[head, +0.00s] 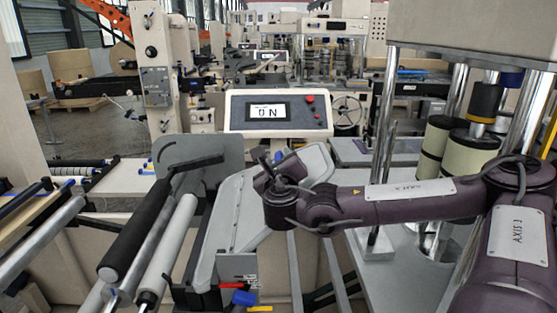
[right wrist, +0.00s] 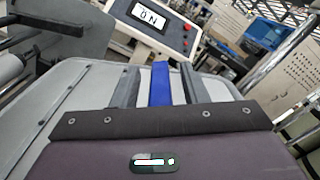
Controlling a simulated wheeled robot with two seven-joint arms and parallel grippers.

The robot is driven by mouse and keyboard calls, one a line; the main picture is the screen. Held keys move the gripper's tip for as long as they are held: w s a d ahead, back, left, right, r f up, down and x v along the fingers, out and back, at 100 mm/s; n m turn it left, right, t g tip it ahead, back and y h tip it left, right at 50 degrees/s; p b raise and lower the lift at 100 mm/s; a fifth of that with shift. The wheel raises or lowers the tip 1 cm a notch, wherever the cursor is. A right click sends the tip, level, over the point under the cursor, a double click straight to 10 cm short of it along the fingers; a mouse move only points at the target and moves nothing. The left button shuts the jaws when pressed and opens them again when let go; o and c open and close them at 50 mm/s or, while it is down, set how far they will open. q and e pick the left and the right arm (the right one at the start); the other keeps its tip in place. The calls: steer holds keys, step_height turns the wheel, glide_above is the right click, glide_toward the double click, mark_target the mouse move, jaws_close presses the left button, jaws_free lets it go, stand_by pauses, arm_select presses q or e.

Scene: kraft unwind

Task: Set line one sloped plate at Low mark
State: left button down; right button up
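The grey sloped plate (head: 232,222) rises to the right beside the rollers in the head view. Its pale surface (right wrist: 75,100) also fills much of the right wrist view. My right gripper (head: 272,160) is over the upper part of the plate. In the right wrist view its two dark fingers (right wrist: 158,78) are apart, with a blue bar (right wrist: 160,86) between them and gaps on both sides. Whether the bar is part of the plate, I cannot tell. A Low mark cannot be made out. My left gripper is not in view.
A display box reading "ON" (head: 268,112) with red buttons stands behind the plate. A black roller (head: 137,228) and pale rollers lie to the left. A blue knob (head: 243,298) is below the plate. Metal posts and cream rolls (head: 468,155) stand at right.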

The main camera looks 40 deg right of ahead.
steer(key=shift+c, duration=0.4)
jaws_close()
steer(key=shift+f, duration=0.1)
steer(key=shift+s+d+f+m+b, duration=0.45)
steer(key=shift+d+b, duration=0.2)
steer(key=shift+b, duration=0.35)
steer(key=shift+s+d+f+m+b, duration=0.25)
steer(key=shift+d+f+b, duration=0.05)
steer(key=shift+f+b, duration=0.35)
steer(key=shift+o, duration=0.4)
jaws_free()
steer(key=shift+a, duration=0.1)
